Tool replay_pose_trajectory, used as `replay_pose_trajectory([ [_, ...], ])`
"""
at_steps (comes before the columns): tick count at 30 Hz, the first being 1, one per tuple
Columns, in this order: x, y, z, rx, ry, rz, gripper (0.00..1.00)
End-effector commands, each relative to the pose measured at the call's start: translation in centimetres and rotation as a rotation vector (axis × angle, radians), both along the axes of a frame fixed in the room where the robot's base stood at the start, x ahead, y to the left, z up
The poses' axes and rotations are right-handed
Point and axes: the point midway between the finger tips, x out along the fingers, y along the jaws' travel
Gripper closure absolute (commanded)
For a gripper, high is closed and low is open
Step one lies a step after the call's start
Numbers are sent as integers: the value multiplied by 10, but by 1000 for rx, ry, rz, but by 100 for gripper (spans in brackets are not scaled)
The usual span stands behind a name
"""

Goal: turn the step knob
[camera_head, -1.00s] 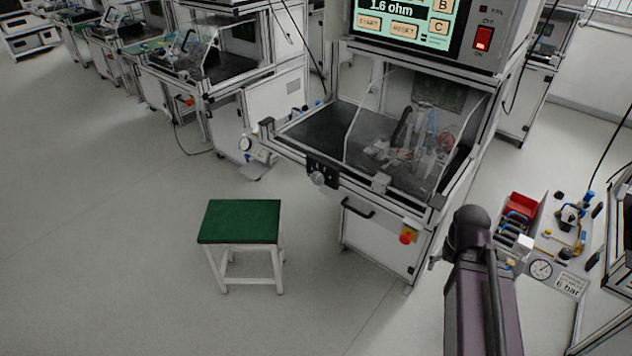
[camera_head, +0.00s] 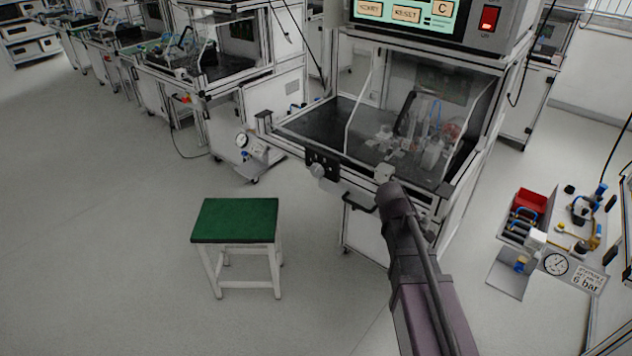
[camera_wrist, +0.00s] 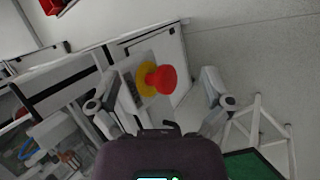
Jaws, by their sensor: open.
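In the head view, a round grey knob (camera_head: 318,170) sits on a small black plate (camera_head: 324,158) on the front rail of the test station. I take it for the step knob, though its label is unreadable. My arm reaches up to the right of it and hides my gripper there. In the wrist view, my gripper (camera_wrist: 160,103) is open and empty, its two fingers wide apart. A red mushroom button on a yellow base (camera_wrist: 160,78) shows between and beyond the fingers. I cannot make out the knob in the wrist view.
The test station has a clear guard (camera_head: 440,100) and a red rocker switch (camera_head: 489,18) above. A green-topped stool (camera_head: 235,220) stands in front, left of my arm. A gauge panel (camera_head: 572,272) and red bin (camera_head: 530,200) are at right. Floor at left is free.

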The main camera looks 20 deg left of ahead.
Motion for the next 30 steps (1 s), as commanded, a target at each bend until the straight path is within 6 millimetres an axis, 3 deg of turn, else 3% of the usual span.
replay_pose_trajectory([
  [1, 13, 16, -11, -48, -4, 63, 0],
  [6, 40, 62, -17, -236, -14, 269, 0],
  [15, 75, 164, -21, -594, -28, 604, 0],
  [23, 84, 271, -19, -933, -41, 846, 0],
  [30, 74, 362, -13, -1221, -51, 995, 0],
])
